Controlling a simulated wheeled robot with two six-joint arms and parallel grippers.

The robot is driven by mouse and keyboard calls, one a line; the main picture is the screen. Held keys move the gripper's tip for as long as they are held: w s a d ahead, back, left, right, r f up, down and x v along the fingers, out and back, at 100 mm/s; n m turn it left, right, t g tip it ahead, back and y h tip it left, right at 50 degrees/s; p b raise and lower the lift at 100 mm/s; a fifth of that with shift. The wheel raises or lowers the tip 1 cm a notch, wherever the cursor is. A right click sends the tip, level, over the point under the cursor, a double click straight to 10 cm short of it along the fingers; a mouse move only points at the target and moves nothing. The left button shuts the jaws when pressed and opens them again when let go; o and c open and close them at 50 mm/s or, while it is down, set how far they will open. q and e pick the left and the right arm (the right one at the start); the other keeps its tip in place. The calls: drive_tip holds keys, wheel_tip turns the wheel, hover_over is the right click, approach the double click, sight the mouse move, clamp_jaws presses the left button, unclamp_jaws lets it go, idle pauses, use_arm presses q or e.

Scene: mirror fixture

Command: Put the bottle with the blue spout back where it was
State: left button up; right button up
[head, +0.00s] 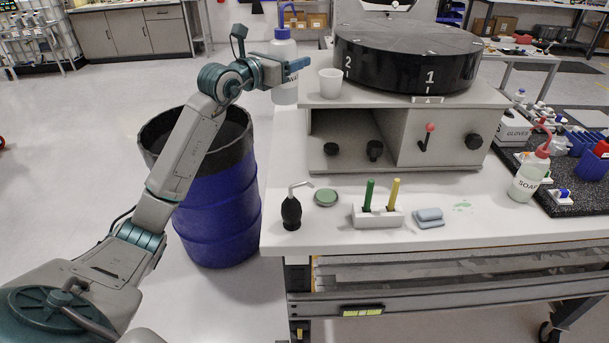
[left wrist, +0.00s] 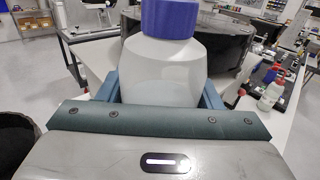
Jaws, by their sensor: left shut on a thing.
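The bottle with the blue spout (head: 284,48) is white with a blue cap. My left gripper (head: 297,70) is shut on its body and holds it upright, at the left edge of the grey fixture. In the left wrist view the bottle (left wrist: 165,70) stands between the two fingers, its blue cap at the top of the picture. In the head view the gripper covers the bottle's middle. I cannot tell whether its base touches anything. My right gripper is not in view.
A white cup (head: 331,84) stands on the fixture just right of my gripper, before the black numbered drum (head: 408,60). A blue bin (head: 205,215) stands below my left arm. A red-spouted soap bottle (head: 527,180) stands at the right. The bench front holds small tools.

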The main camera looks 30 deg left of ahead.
use_arm(q)
drive_tip(key=shift+w+r, duration=0.15)
drive_tip(key=shift+w, duration=0.3)
drive_tip(key=shift+s+a+f, duration=0.1)
drive_tip(key=shift+a+f, duration=0.05)
drive_tip(key=shift+f, duration=0.05)
drive_tip(key=f, duration=0.1)
drive_tip(key=s+f+p, duration=0.1)
drive_tip(key=f, duration=0.1)
drive_tip(key=shift+s+a+f+p, duration=0.1)
drive_tip(key=shift+s+a+p, duration=0.05)
drive_tip(key=shift+p, duration=0.15)
wheel_tip(320, 180, down, 5)
drive_tip(key=shift+r+p, duration=0.15)
drive_tip(key=shift+p, duration=0.45)
wheel_tip(320, 180, down, 19)
drive_tip(key=b, duration=0.2)
drive_tip(key=shift+r+b, duration=0.2)
drive_tip(key=shift+b, duration=0.1)
drive_tip(key=shift+w, duration=0.2)
drive_tip(key=shift+f, duration=0.2)
drive_tip(key=o, duration=0.7)
drive_tip(key=shift+c, duration=0.2)
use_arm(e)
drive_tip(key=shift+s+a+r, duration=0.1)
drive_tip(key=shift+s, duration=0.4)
